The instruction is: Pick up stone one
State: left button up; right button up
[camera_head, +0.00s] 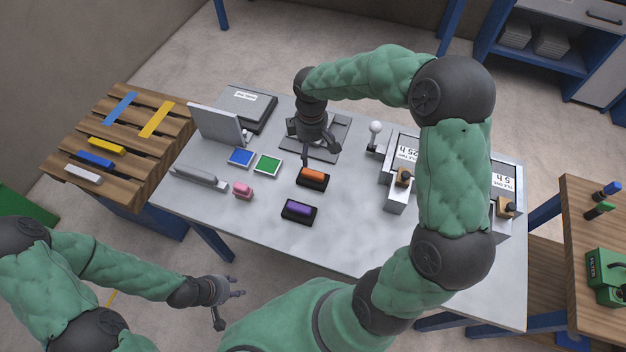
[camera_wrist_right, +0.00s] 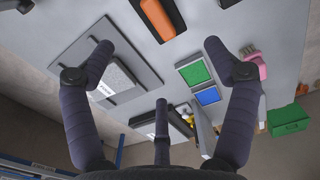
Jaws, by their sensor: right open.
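No object in view is clearly marked as stone one. A grey, speckled rectangular block with a white label (camera_wrist_right: 117,82) lies on a dark grey plate (camera_wrist_right: 82,50) in the right wrist view. I cannot read its label. In the head view my right gripper hangs over the same plate (camera_head: 339,128) and mostly hides the block. My right gripper (camera_head: 320,152) is open and empty, its fingers spread; in the right wrist view its fingers (camera_wrist_right: 160,58) are wide apart. My left gripper (camera_head: 231,294) is open and empty off the table's front edge.
Orange (camera_head: 313,175) and purple (camera_head: 298,208) pieces in black holders stand in front of my right gripper. Blue (camera_head: 240,157) and green (camera_head: 267,163) trays and a pink object (camera_head: 242,190) lie left. A white-knobbed lever (camera_head: 375,133) stands right.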

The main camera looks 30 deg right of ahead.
aim_at(313, 173)
notch_tip(313, 173, down, 3)
jog(key=shift+r+b, duration=0.1)
jog(key=shift+b, duration=1)
notch_tip(313, 173, down, 6)
jog(key=shift+r+b, duration=0.1)
jog(key=shift+b, duration=0.65)
jog(key=f, duration=0.1)
jog(key=f+b, duration=0.1)
jog(key=f, duration=0.1)
jog(key=f+b, duration=0.1)
jog(key=f, duration=0.1)
jog(key=shift+s+d, duration=0.1)
jog(key=shift+s, duration=0.15)
